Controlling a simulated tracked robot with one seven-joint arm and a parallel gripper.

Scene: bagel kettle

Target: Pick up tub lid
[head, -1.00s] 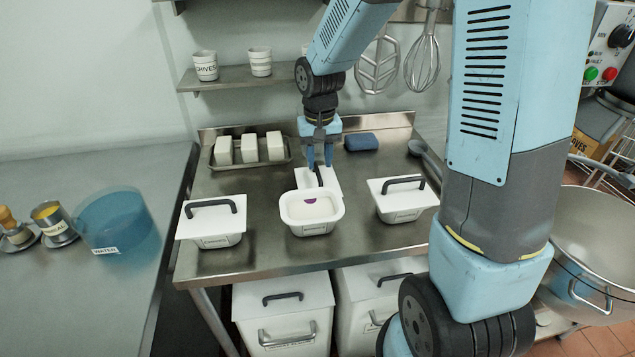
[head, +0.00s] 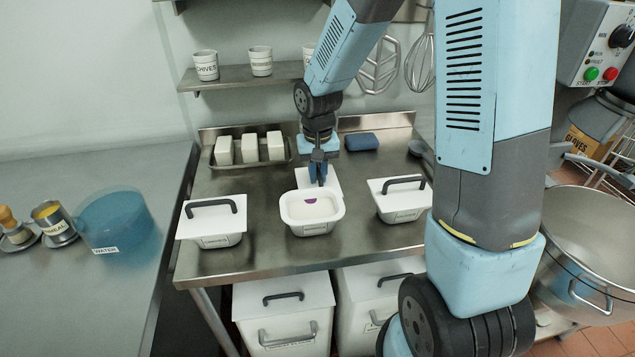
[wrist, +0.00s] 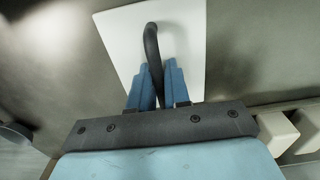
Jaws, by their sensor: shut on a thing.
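The tub lid (head: 334,180) is a white flat plate with a dark bar handle. It is on the steel table or just above it, behind the open tub; I cannot tell which. My gripper (head: 319,180) points down at it. In the wrist view my gripper (wrist: 159,88) has its blue fingers closed on both sides of the dark handle of the lid (wrist: 187,45). The open white tub (head: 312,226) stands in front, with pale contents and a small purple patch inside. Part of the lid is hidden behind my fingers and the tub.
Lidded white tubs stand to the left (head: 211,221) and right (head: 400,200) of the open one. A tray (head: 212,163) with white blocks and a blue block (head: 361,141) are at the back. A blue water container (head: 116,222) is on the left counter.

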